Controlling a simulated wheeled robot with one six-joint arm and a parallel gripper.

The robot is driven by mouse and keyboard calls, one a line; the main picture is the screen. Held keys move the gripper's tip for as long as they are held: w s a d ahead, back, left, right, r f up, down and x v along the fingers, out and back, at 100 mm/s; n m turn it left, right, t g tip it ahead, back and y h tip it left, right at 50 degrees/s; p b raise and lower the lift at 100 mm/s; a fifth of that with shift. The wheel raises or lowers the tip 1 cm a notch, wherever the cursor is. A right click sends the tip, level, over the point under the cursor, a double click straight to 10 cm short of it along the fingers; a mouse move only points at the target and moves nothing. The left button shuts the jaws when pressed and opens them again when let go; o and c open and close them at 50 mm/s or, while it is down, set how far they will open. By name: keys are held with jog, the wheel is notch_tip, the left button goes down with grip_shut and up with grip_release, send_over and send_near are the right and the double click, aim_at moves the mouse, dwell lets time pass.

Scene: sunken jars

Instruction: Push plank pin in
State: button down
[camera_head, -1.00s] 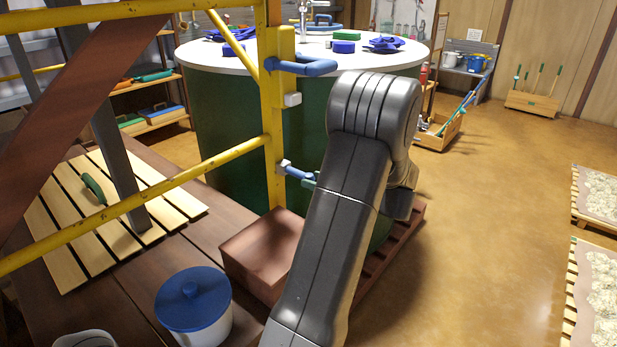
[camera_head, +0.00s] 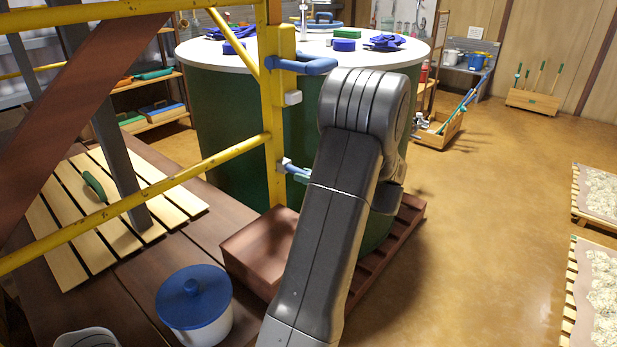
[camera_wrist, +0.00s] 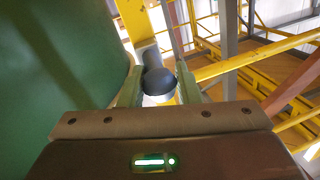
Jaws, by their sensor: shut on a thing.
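The plank pin is a blue-grey rod with a round dark knob (camera_wrist: 158,82) in the wrist view. In the head view its light end (camera_head: 286,164) sits at the yellow post (camera_head: 273,150). My gripper (camera_wrist: 159,90) has its green fingers on either side of the knob and is shut on it. In the head view my arm hides most of the gripper; only a bit of teal fingertip shows by the pin. How deep the pin sits in the post cannot be told.
A blue bent handle (camera_head: 303,66) juts from the post above the pin. A green tank (camera_head: 228,130) stands close behind. A yellow rail (camera_head: 150,195) crosses at left. A reddish-brown box (camera_head: 262,250) and a blue-lidded pot (camera_head: 194,305) are below.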

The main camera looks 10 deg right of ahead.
jog(key=b+x, duration=0.3)
jog(key=shift+w+d, duration=0.15)
jog(key=shift+w, duration=0.15)
jog(key=c, duration=1.4)
grip_release()
jog(key=o, duration=0.3)
jog(key=shift+w, duration=0.1)
jog(key=shift+o, duration=0.2)
jog(key=v, duration=1.3)
jog(key=shift+s+d+b, duration=0.2)
jog(key=shift+s+b, duration=0.05)
jog(key=shift+b, duration=0.05)
